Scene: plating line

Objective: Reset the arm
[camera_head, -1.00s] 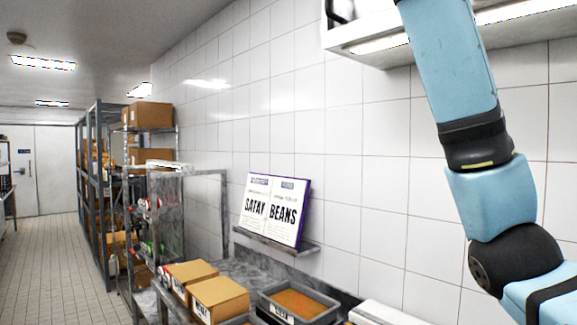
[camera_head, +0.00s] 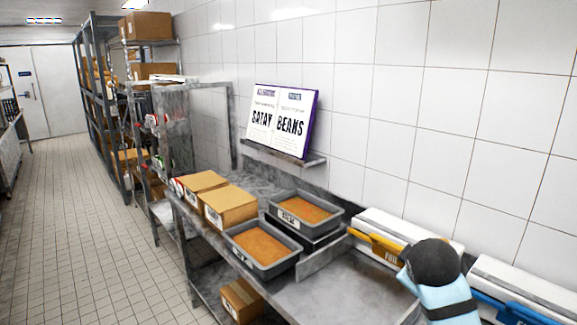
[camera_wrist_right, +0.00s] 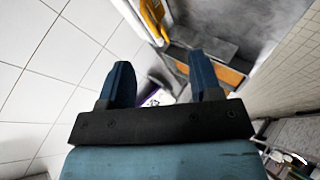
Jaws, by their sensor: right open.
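My right gripper (camera_wrist_right: 160,85) shows in the right wrist view with its two blue fingers apart and nothing between them. It is in the air, with the wall to the left and the grey counter (camera_wrist_right: 222,38) beyond its fingertips. In the head view, a blue arm link of mine with a black joint (camera_head: 435,264) shows at the bottom right, over the counter. No gripper shows in the head view. My left gripper is in neither current view.
Two grey trays of orange food (camera_head: 262,247) (camera_head: 305,210) and cardboard boxes (camera_head: 229,205) sit on the steel counter (camera_head: 335,290). White bins with a yellow edge (camera_head: 378,247) and a blue edge (camera_head: 500,308) line the wall. A "SATAY BEANS" sign (camera_head: 279,122) stands on a small shelf. The floor at left is clear.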

